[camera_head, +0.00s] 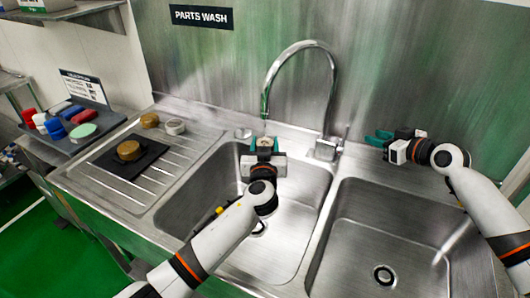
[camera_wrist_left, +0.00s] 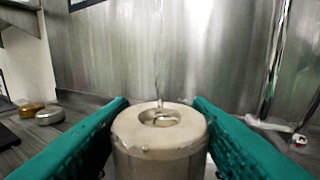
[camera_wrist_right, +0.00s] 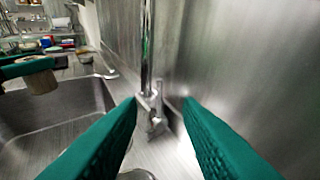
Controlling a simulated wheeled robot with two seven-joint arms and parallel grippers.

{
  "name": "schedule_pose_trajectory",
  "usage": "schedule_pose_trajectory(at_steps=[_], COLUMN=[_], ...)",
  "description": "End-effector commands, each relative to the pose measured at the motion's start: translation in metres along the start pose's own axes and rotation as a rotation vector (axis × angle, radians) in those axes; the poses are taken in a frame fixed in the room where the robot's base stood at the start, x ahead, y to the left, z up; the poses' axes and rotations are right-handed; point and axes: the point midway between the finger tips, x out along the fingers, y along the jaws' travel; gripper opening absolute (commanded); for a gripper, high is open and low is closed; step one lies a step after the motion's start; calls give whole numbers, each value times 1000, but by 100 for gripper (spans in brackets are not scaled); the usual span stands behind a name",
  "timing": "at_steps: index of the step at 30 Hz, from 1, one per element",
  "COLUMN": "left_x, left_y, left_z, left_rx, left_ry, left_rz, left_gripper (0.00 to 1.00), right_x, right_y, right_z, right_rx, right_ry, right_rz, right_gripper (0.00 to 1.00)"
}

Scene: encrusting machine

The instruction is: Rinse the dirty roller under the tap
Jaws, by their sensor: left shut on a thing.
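My left gripper (camera_head: 264,143) is shut on a pale, beige-topped roller (camera_wrist_left: 160,138), held upright over the left basin (camera_head: 168,216) below the tap's spout. The roller also shows in the right wrist view (camera_wrist_right: 42,82). A thin clear stream of water (camera_wrist_left: 158,75) appears to fall onto its top. Brownish patches show around its centre hole. The curved tap (camera_head: 303,45) stands behind the basins; its base and lever (camera_wrist_right: 156,108) show between my right fingertips, beyond them. My right gripper (camera_head: 376,138) is open and empty near the back wall, right of the tap.
The right basin (camera_head: 352,215) is empty. On the left drainboard (camera_head: 182,160) lie a black mat (camera_head: 108,158) with a brown round part (camera_head: 129,150), another brown part (camera_head: 149,120) and a grey one (camera_head: 175,127). A dark tray (camera_head: 98,120) of coloured parts is further left.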

Motion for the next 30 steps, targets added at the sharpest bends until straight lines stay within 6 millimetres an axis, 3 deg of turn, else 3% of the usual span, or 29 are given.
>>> schedule_pose_trajectory(at_steps=[10, 15, 19, 23, 30], left_x=[0, 0, 0, 0, 0], left_y=[0, 0, 0, 0, 0], left_z=[1, 1, 1, 1, 1], left_rx=[0, 0, 0, 0, 0], left_ry=[-1, -1, -1, -1, -1], left_rz=[0, 0, 0, 0, 0], left_gripper=[20, 20, 20, 20, 20], right_x=[0, 0, 4, 12, 24], right_y=[0, 0, 4, 12, 37], right_z=[0, 0, -4, -15, -36], right_rx=[0, -1, -36, -157, -535], right_ry=[0, 0, -2, -9, -40], right_rz=[0, 0, -12, -56, -210], right_gripper=[30, 3, 0, 0, 0])
